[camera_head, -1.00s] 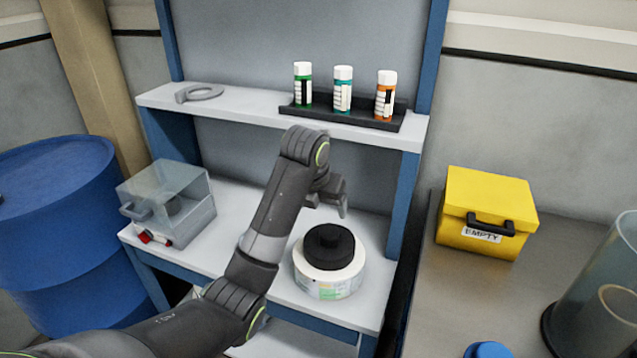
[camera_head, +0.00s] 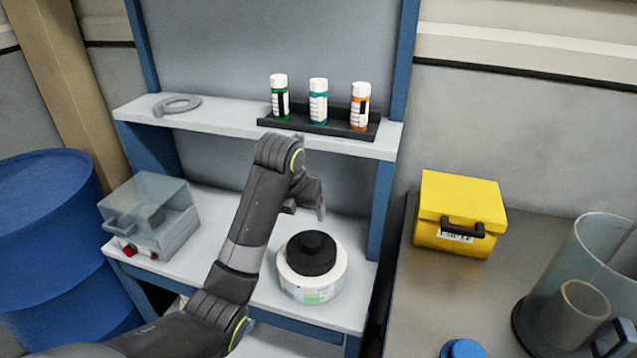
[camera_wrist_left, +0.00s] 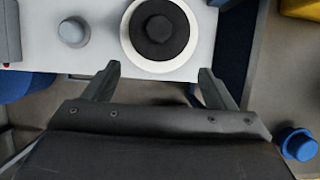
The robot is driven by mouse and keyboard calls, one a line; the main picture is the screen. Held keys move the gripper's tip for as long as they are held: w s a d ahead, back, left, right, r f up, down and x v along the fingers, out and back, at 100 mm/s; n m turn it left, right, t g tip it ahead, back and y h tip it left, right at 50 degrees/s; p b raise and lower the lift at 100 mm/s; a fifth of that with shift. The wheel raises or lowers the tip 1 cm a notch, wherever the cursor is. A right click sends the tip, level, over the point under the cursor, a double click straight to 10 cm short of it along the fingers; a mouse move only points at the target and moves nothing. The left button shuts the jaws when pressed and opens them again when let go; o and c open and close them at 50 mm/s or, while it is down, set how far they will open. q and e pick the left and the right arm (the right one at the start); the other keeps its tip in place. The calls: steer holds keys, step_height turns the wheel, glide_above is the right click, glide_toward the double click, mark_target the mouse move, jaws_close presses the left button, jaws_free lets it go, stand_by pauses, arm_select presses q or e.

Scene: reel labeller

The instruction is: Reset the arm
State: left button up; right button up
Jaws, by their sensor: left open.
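My left arm reaches in from the lower left in the head view. Its left gripper (camera_head: 306,203) is raised above the workbench, beside and above a white reel (camera_head: 313,284) with a black hub (camera_head: 311,254) on top. In the left wrist view my left gripper (camera_wrist_left: 160,85) has its two fingers wide apart with nothing between them. The white reel (camera_wrist_left: 187,50) and black hub (camera_wrist_left: 158,29) lie beyond the fingertips in that view, apart from them. My right gripper is not in view.
The bench shelf (camera_head: 220,124) holds a black rack (camera_head: 300,124) with three labelled bottles and a grey ring (camera_head: 177,105). A clear-lidded box (camera_head: 150,215) stands at the bench's left. A yellow box (camera_head: 458,212) and clear cylinder (camera_head: 575,290) stand right. A blue drum (camera_head: 45,245) stands far left.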

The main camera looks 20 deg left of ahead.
arm_select(q)
steer(key=s+a+f+n, duration=0.3)
steer(key=s+f+n, duration=0.6)
steer(key=s+a+f+n, duration=0.3)
steer(key=s+f+n, duration=0.5)
steer(key=s+n, duration=0.15)
steer(key=s+a+f+n+y, duration=0.1)
steer(key=s+a+n, duration=0.1)
steer(key=s+n, duration=0.75)
steer(key=s+a+f+n+y, duration=0.1)
steer(key=s+a+n, duration=0.1)
steer(key=s+n, duration=0.8)
step_height(320, 180, down, 26)
steer(key=s+a+m+g, duration=0.1)
steer(key=a+g, duration=0.1)
steer(key=s+d+f+g, duration=0.1)
steer(key=s+f, duration=1.3)
steer(key=shift+s+d+f+h, duration=0.25)
steer(key=shift+s+d+h, duration=0.15)
